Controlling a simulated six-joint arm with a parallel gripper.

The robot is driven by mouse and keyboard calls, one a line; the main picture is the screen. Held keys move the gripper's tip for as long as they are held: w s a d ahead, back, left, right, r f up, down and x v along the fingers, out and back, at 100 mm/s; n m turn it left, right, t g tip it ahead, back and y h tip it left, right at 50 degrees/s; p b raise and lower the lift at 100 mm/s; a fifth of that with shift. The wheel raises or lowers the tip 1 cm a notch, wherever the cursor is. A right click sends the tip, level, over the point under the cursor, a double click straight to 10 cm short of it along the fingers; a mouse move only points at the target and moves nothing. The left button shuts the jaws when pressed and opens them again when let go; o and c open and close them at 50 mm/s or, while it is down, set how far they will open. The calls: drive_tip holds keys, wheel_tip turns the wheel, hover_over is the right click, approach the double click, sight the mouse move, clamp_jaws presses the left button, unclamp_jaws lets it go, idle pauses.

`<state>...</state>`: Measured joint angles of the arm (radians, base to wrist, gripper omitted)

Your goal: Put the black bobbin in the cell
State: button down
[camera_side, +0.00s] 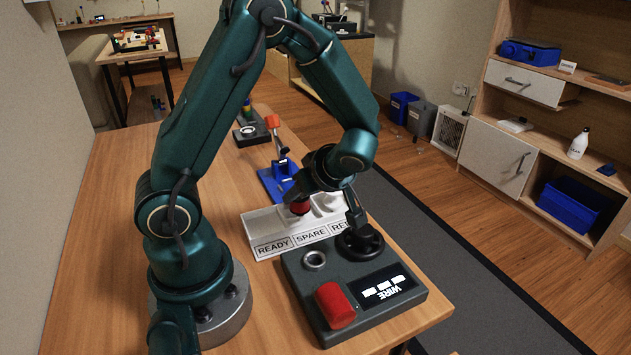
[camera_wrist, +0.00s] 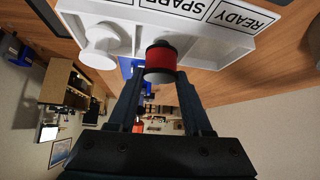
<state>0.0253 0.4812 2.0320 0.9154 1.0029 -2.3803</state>
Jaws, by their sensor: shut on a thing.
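A bobbin (camera_wrist: 161,62) with black ends and a red middle is between my fingertips in the wrist view. It shows as a small red shape (camera_side: 300,208) in the side view. My gripper (camera_side: 303,196) is shut on it, over the white tray; its fingers (camera_wrist: 160,82) flank the red part. The white tray (camera_side: 262,222) has cells labelled READY, SPARE and one starting RE. The bobbin is near the middle of the tray; I cannot tell whether it touches the floor of a cell. A white bobbin (camera_wrist: 100,46) stands in the tray beside it, also visible in the side view (camera_side: 328,201).
A dark panel (camera_side: 300,288) marked WIRE stands in front of the tray, with a black round part (camera_side: 360,243), a metal ring (camera_side: 314,259) and a red cylinder (camera_side: 335,305). A blue stand (camera_side: 280,178) is behind the tray. Bare table lies at left.

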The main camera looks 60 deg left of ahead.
drive_tip(key=shift+f, duration=0.4)
drive_tip(key=shift+c, duration=1.6)
unclamp_jaws()
drive_tip(key=shift+f, duration=0.1)
drive_tip(key=v, duration=1.1)
drive_tip(key=s+d+r+m+t+h, duration=0.4)
drive_tip(key=s+d+m+t+h, duration=0.2)
drive_tip(key=m, duration=1.3)
drive_tip(key=shift+s+d+t+h, duration=0.3)
drive_tip(key=shift+d+h, duration=0.7)
drive_tip(key=shift+h, duration=0.2)
